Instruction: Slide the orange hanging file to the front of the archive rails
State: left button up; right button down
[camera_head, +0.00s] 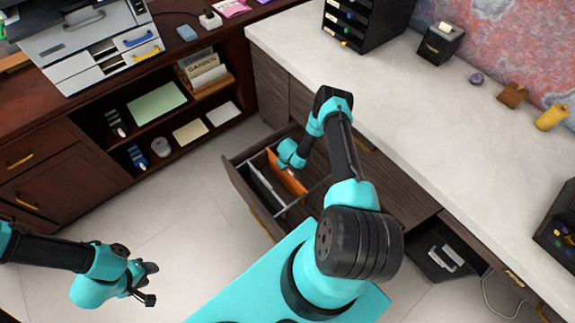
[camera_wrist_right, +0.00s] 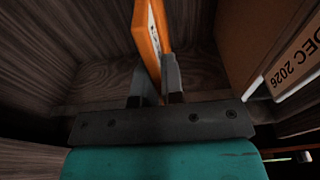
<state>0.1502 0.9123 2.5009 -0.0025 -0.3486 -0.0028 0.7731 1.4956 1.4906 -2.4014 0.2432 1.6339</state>
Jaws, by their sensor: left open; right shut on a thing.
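The orange hanging file (camera_head: 287,174) stands inside the open drawer (camera_head: 237,180) in the head view. My right gripper (camera_head: 292,158) reaches down into the drawer at the file; its fingertips are hidden by its own body there. In the right wrist view my right gripper (camera_wrist_right: 153,88) is shut on the upper edge of the orange file (camera_wrist_right: 148,38), one finger on each side. My left gripper (camera_head: 150,284) is open and empty over the floor at the lower left, away from the drawer.
A dark file with a white edge (camera_head: 266,190) stands beside the orange one in the drawer. In the wrist view a brown file with a "DEC 2026" tab (camera_wrist_right: 297,70) is at the right. The pale desktop (camera_head: 400,110) lies behind. A lower black bin (camera_head: 440,250) stands at the right.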

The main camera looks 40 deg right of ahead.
jog(key=shift+w+a, duration=0.15)
jog(key=shift+a, duration=2.7)
jog(key=c, duration=1.2)
grip_release()
jog(key=shift+o, duration=0.2)
jog(key=shift+r, duration=0.15)
notch_tip(320, 180, up, 17)
jog(key=s, duration=0.2)
jog(key=shift+s+a, duration=0.1)
jog(key=shift+a, duration=0.05)
